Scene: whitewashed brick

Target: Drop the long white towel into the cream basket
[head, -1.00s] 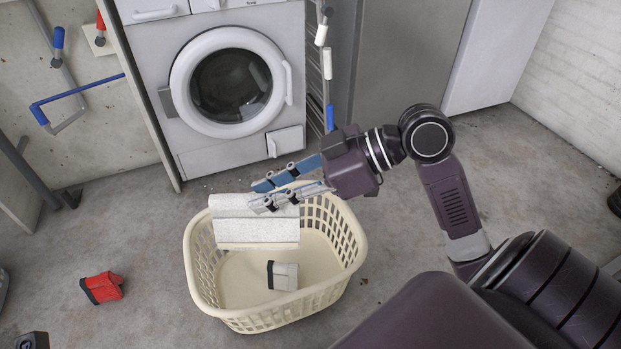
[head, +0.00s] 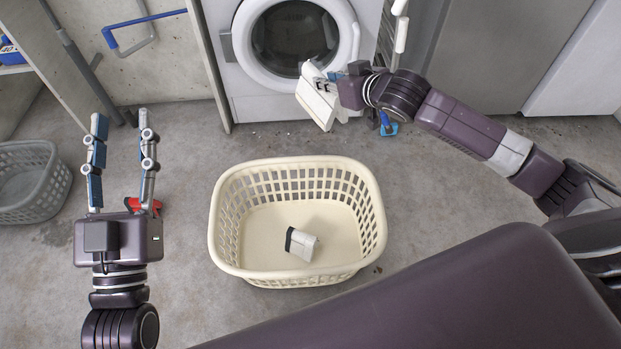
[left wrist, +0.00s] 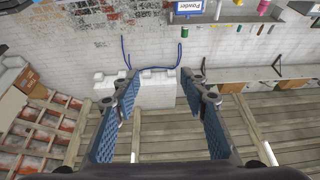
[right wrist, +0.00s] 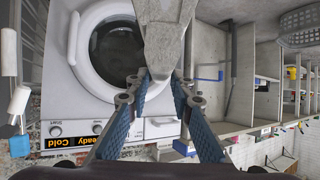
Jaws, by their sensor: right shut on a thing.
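The long white towel (head: 317,100) hangs folded from my right gripper (head: 330,82), in front of the washing machine and beyond the far rim of the basket. In the right wrist view the towel (right wrist: 164,38) is pinched between the fingertips. The cream basket (head: 298,166) stands on the floor at the middle of the head view. A small white and black folded cloth (head: 302,246) lies inside it. My left gripper (head: 121,122) is open and empty, left of the basket. The left wrist view shows nothing between its fingers.
The washing machine (head: 240,75) stands behind the basket. A grey basket (head: 28,208) is at the far left. A red item (head: 146,204) lies on the floor, partly hidden by my left gripper. A blue item (head: 389,129) is near my right gripper.

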